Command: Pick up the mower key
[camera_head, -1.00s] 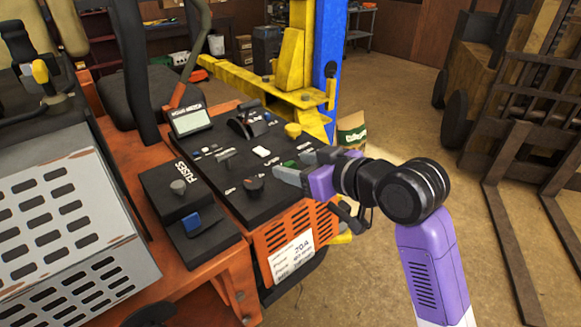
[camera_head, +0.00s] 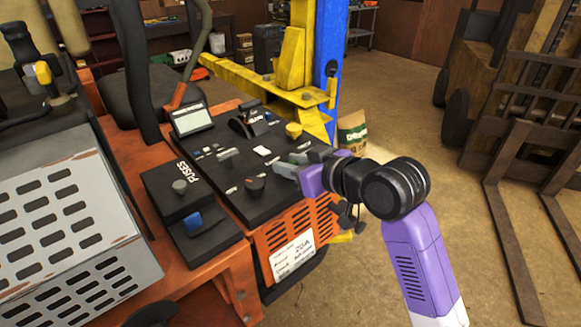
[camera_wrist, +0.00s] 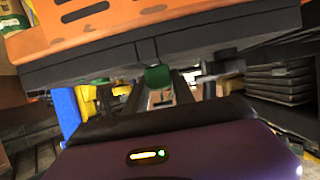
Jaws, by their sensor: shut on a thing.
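The mower key shows as a small green piece (camera_wrist: 158,76) in the wrist view, between my fingers. My gripper (camera_head: 289,166) is at the right edge of the mower's black control panel (camera_head: 225,193) and is shut on the key.
The orange vented side (camera_head: 297,236) drops below the panel. A yellow lift arm (camera_head: 245,86) and blue post (camera_head: 329,70) stand behind. Open floor lies to the right, before a forklift (camera_head: 510,150).

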